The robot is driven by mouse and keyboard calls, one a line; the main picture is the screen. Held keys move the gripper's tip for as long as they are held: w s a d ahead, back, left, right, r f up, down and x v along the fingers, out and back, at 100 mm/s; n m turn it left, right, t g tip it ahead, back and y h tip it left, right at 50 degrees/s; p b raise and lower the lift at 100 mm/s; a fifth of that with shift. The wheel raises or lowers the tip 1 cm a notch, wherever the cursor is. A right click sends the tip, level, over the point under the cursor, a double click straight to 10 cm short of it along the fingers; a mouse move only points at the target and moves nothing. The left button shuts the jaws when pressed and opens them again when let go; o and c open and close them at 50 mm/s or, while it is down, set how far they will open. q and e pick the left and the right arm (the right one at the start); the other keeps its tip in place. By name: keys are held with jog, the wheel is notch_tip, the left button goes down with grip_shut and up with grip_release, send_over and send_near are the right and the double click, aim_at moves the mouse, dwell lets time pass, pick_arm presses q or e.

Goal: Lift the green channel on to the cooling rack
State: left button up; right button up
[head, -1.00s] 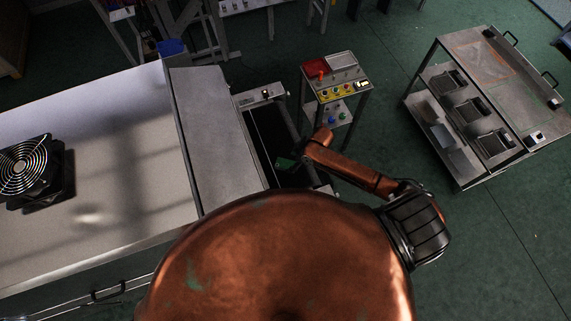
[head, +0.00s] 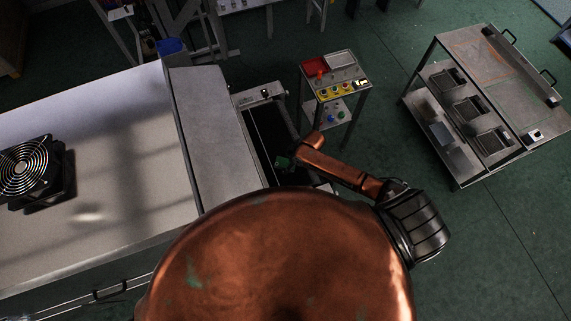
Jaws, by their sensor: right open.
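A small green piece (head: 283,161), which looks like the green channel, shows over the dark belt (head: 270,132) at the dryer's outlet. Only a small part of it is visible; my copper arm hides the rest. My right arm reaches to the belt, and its gripper (head: 296,160) is open beside the green piece. The fingertips are small and dark, and I cannot tell whether they touch it. The metal trolley (head: 470,37) at the right, which looks like the cooling rack, has a flat top and a lower shelf. My left gripper is not in view.
The pale dryer housing (head: 100,130) fills the left, with a black fan (head: 32,170) on it. A control stand (head: 337,90) with coloured buttons is just beyond the belt's right side. Several dark trays (head: 468,110) sit on the trolley's lower shelf. Green floor lies between stand and trolley.

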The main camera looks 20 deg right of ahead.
jog(key=shift+f, duration=0.1)
jog(key=shift+c, duration=0.2)
jog(key=c, duration=1.5)
jog(key=shift+o, duration=0.2)
